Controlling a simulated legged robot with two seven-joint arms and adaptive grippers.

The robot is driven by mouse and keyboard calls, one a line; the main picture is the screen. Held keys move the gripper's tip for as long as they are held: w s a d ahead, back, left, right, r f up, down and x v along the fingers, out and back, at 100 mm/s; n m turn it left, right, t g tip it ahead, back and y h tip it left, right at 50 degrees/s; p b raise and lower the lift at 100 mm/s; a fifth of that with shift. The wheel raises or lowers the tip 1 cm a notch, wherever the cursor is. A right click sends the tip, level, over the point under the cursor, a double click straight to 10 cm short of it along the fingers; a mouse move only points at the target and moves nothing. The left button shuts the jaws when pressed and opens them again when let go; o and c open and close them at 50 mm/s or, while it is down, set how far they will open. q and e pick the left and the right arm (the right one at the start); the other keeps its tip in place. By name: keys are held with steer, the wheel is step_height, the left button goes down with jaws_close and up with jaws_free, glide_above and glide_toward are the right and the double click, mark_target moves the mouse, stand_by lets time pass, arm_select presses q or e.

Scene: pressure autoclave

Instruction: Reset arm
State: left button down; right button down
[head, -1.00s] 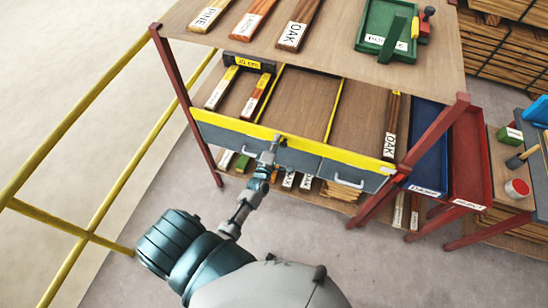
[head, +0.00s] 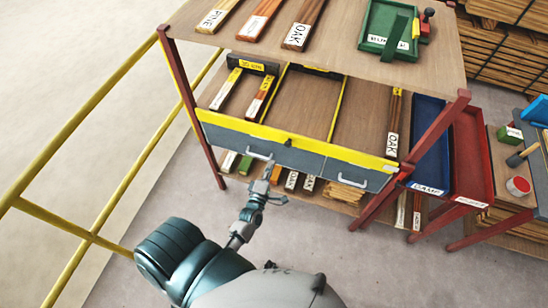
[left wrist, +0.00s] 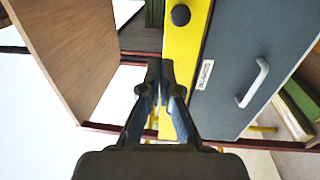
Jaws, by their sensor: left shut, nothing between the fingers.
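My left gripper (head: 264,182) is in front of the grey drawer unit, a little below the left drawer's handle. In the left wrist view the gripper (left wrist: 160,65) has its fingers together with nothing between them. The left drawer handle (head: 260,155) shows just above the gripper in the head view. A drawer handle also shows in the left wrist view (left wrist: 252,84), to the right of the fingers and apart from them. The yellow front edge (head: 290,142) of the shelf runs above the drawers. My right gripper is not in view.
The workbench's upper shelf (head: 345,40) holds labelled wood pieces and a green tray (head: 392,28). A blue bin (head: 430,150) and a red bin (head: 472,150) stand at the right. A yellow railing (head: 85,120) is at the left. The floor in front is clear.

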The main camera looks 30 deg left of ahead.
arm_select(q)
steer(key=s+d+f+m+g+h, duration=0.25)
steer(key=s+f+m, duration=0.2)
steer(key=f, duration=0.55)
steer(key=s+d+f+m+g+h, duration=0.1)
steer(key=s+d+f+m+g, duration=0.3)
steer(key=f, duration=0.7)
steer(key=s+d+f+m+g+h, duration=0.25)
steer(key=s+f+m, duration=0.2)
steer(key=f, duration=0.55)
steer(key=s+a+f+m+g, duration=0.1)
steer(key=s+f+m+g, duration=0.3)
steer(key=s, duration=1)
steer(key=s+a+f+m+g+y, duration=0.1)
steer(key=s+f+m+g, duration=0.3)
steer(key=s+f, duration=0.7)
steer(key=s+m, duration=0.2)
steer(key=s, duration=0.1)
steer(key=shift+s+a+g+y, duration=0.25)
steer(key=shift+a+g+y, duration=0.05)
steer(key=shift+a+g, duration=0.1)
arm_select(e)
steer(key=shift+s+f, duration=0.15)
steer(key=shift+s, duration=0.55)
